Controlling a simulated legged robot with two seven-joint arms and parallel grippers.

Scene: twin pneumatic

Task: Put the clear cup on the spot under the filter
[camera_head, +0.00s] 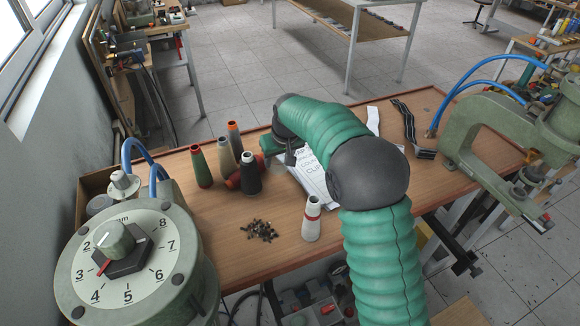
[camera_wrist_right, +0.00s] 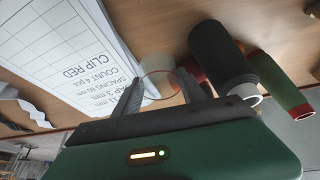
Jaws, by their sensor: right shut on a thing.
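My right gripper (camera_head: 290,158) reaches over the middle of the bench, beside a group of thread cones. In the right wrist view its two dark fingers (camera_wrist_right: 160,92) stand apart with a clear, round-rimmed thing between them, which looks like the clear cup (camera_wrist_right: 158,73). The gripper is shut on it. The cup is hard to make out and does not show in the head view. I cannot pick out the filter or the spot under it for certain. My left gripper is not in view.
Several cones, including a black one (camera_head: 250,176) and a green one (camera_head: 201,168), stand close by. A printed sheet (camera_head: 314,183) lies beside the gripper. A white cone (camera_head: 312,222) and dark bits (camera_head: 260,231) are nearer. A dial device (camera_head: 125,265) and a green press (camera_head: 490,120) flank the bench.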

